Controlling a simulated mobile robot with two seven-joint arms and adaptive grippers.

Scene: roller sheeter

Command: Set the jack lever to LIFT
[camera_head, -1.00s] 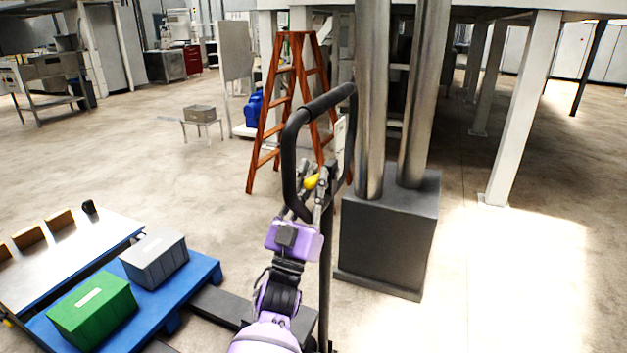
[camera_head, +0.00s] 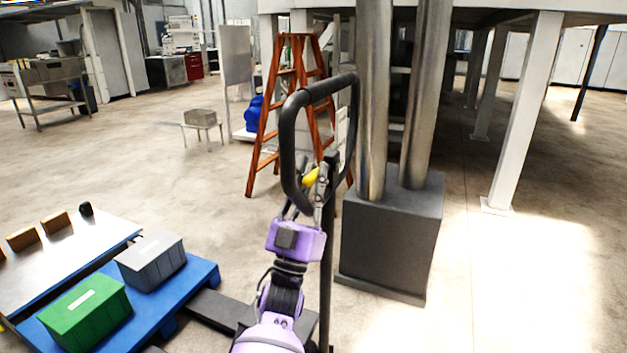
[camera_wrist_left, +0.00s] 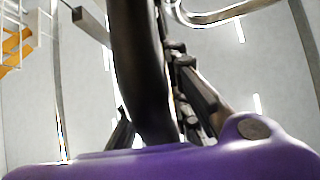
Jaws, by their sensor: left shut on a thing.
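The pallet jack's black loop handle (camera_head: 285,137) stands upright near the middle of the head view, on a dark shaft (camera_head: 326,265). A small yellow lever tip (camera_head: 311,177) shows inside the loop, close to my fingers. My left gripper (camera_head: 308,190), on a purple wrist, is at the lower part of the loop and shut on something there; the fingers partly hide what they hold. In the left wrist view the dark handle bar (camera_wrist_left: 143,70) rises between the fingers, close to the camera. My right gripper is not in view.
A blue pallet (camera_head: 185,292) with a green bin (camera_head: 85,315) and a grey bin (camera_head: 150,262) is at lower left. A dark block (camera_head: 390,240) with two metal columns stands just right of the handle. An orange ladder (camera_head: 265,130) is behind. Open floor lies at right.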

